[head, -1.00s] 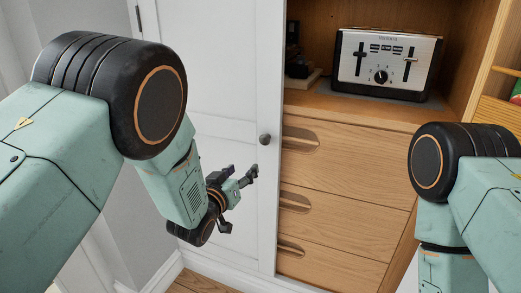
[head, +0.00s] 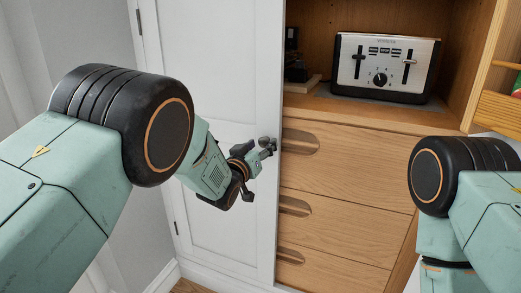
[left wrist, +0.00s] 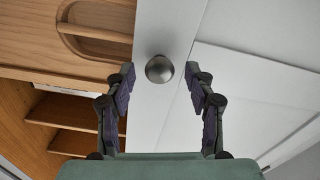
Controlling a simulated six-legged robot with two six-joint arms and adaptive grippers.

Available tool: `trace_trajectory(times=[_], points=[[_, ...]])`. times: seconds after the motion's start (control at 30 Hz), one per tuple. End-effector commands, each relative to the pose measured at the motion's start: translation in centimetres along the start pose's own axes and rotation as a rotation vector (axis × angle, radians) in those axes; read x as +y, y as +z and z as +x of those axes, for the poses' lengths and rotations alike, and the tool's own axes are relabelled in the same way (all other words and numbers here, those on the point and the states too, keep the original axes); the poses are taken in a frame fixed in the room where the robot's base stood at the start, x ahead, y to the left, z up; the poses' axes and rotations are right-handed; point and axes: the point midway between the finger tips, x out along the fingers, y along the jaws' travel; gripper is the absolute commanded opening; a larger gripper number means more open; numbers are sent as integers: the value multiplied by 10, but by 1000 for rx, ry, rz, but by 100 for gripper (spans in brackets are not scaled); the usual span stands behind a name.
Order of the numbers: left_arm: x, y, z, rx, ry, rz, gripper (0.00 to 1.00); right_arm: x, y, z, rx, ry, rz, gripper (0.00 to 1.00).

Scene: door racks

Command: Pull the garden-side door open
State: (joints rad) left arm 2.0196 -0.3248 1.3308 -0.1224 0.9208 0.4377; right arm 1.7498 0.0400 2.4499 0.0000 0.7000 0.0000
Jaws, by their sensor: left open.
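The white panelled door (head: 230,75) is on the left side of the cabinet, with its hinges at its left edge. Its round dark knob (head: 265,141) is near the door's right edge, and the knob also shows in the left wrist view (left wrist: 159,69). My left gripper (head: 268,148) is at the knob in the head view. In the left wrist view the left gripper (left wrist: 160,75) is open, with the knob between its two fingertips. I cannot tell whether a finger touches it. My right arm shows at the right, but its gripper is out of view.
Wooden drawers (head: 345,190) with cut-out handles stand right of the door. A toaster (head: 385,68) sits on the shelf above them. A wooden rack (head: 500,100) is at the far right. A grey wall is left of the door.

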Motion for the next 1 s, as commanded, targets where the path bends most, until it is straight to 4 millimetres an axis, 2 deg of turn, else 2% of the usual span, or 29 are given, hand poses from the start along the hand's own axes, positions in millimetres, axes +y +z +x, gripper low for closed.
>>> trace_trajectory(times=[0.3, 0.9, 1.0], points=[[0, 0, 2, -1, 0, 0, 54, 0, 0, 0, 0, 0, 0, 40], [0, 0, 2, -1, 0, 0, 3, 0, 0, 0, 0, 0, 0, 40], [0, 0, 2, 0, 0, 0, 0, 0, 0, 0, 0, 0, 0, 40]])
